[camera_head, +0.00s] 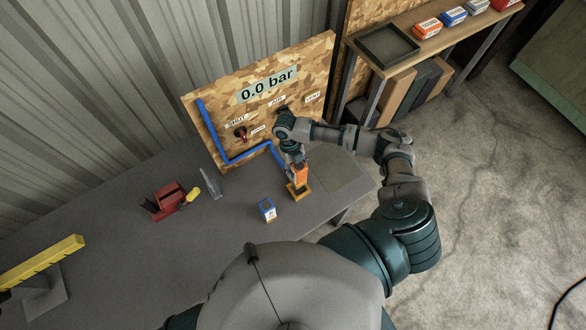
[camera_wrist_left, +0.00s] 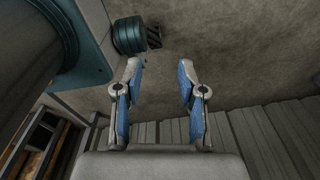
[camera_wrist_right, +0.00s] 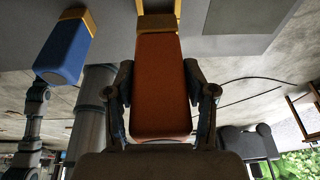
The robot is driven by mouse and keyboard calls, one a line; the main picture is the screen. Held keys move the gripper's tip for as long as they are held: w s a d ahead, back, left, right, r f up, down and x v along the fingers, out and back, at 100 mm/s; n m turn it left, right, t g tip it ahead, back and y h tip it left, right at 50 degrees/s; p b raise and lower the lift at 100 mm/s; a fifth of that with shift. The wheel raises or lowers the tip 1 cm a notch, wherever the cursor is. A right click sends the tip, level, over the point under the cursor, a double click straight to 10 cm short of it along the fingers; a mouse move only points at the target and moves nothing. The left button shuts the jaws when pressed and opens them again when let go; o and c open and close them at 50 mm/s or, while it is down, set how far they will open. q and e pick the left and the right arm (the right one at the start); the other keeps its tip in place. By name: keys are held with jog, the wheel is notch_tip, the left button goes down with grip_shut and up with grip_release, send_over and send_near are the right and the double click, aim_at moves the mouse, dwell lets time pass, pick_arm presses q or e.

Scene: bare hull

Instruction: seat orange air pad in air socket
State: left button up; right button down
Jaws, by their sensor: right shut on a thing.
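The orange air pad (camera_head: 299,174) is upright between the fingers of my right gripper (camera_head: 296,162), above the grey bench top. In the right wrist view the orange pad (camera_wrist_right: 160,85) has a tan end and fills the space between both fingers. A yellow square frame (camera_head: 305,191), perhaps the air socket, lies on the bench at the pad's foot. A strip of yellow (camera_wrist_right: 158,6) shows beyond the pad's end; I cannot tell how far the pad is inside it. My left gripper (camera_wrist_left: 160,88) is open and empty, away from the bench.
A blue block (camera_head: 267,209) stands on the bench left of the pad. A panel (camera_head: 310,65) with a 0.0 bar display, a red valve handle (camera_head: 241,133) and a blue pipe (camera_head: 238,158) stands behind. A red tool (camera_head: 168,201) lies left. A shelf (camera_head: 430,47) stands right.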

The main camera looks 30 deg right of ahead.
jog(key=f, duration=0.1)
jog(key=d+f+b, duration=0.1)
jog(key=f+b, duration=0.1)
jog(key=shift+w+d+f, duration=0.1)
jog(key=shift+d, duration=0.25)
jog(key=shift+a+f+b, duration=0.85)
jog(key=shift+a+f, duration=0.3)
jog(key=shift+d+f, duration=0.1)
jog(key=shift+d, duration=0.45)
jog(key=shift+d+f, duration=0.1)
jog(key=shift+d, duration=0.4)
jog(key=shift+a, duration=1.5)
jog(key=shift+d, duration=0.8)
jog(key=shift+p, duration=0.3)
jog(key=shift+a, duration=0.4)
jog(key=shift+d, duration=0.85)
pick_arm(q)
jog(key=shift+d+f, duration=0.25)
jog(key=shift+f, duration=0.3)
jog(key=shift+d+f, duration=0.25)
jog(key=shift+f, duration=0.3)
